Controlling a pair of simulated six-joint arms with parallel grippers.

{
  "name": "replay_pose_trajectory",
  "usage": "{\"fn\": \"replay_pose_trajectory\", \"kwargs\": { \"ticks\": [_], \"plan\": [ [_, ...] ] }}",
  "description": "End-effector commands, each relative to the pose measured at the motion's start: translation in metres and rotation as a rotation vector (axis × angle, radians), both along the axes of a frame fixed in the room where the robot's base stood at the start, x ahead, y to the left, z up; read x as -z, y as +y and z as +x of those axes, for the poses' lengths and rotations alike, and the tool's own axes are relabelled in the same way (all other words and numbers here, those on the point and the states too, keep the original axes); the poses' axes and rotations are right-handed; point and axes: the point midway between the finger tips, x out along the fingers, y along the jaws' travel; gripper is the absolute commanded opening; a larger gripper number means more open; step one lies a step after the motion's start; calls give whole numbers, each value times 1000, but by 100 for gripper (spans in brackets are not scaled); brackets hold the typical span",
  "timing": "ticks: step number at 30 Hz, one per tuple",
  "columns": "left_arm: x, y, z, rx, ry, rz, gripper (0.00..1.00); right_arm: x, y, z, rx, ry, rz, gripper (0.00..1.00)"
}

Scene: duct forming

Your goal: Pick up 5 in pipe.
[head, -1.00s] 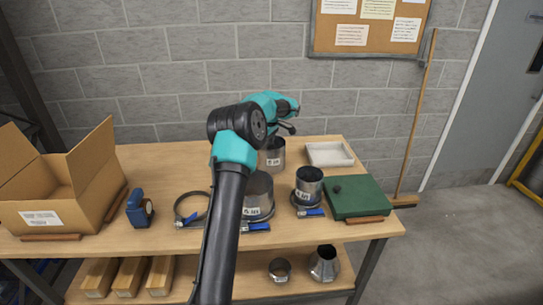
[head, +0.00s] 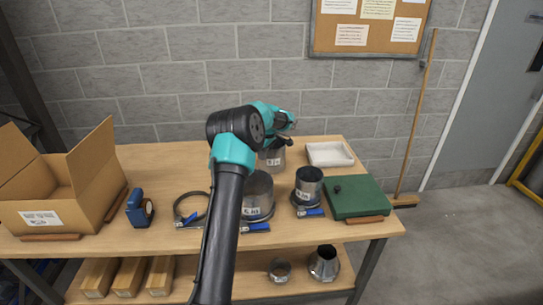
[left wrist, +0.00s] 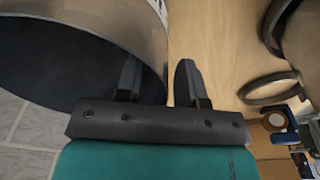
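The grey metal pipe (head: 272,160) that looks like the 5 in one stands upright at the back of the bench; its small label is hard to read. My left gripper (head: 287,138) is just above its rim. In the left wrist view the open end of a pipe (left wrist: 60,75) fills the upper left. There the left gripper (left wrist: 158,85) is open, one finger over the pipe's dark inside and the other outside, the wall between them. I cannot tell whether the fingers touch it. My right gripper is not in view.
A larger pipe (head: 258,190) stands in front, partly behind my arm. A smaller pipe (head: 309,183) stands to the right, beside a green box (head: 358,198) and a white tray (head: 330,154). A clamp ring (head: 190,205), a blue tool (head: 139,208) and a cardboard box (head: 92,180) are left.

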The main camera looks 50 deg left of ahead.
Motion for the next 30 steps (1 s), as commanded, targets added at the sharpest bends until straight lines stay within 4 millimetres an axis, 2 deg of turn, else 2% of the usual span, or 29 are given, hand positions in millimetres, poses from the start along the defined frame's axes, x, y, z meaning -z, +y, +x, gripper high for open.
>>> {"fn": "replay_pose_trajectory", "kwargs": {
  "ticks": [4,15,30],
  "plan": [
    [0,0,0,0,0,0,36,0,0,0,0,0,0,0],
    [0,0,0,0,0,0,0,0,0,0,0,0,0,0],
    [-1,0,0,0,0,0,0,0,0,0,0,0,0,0]
  ]
}}
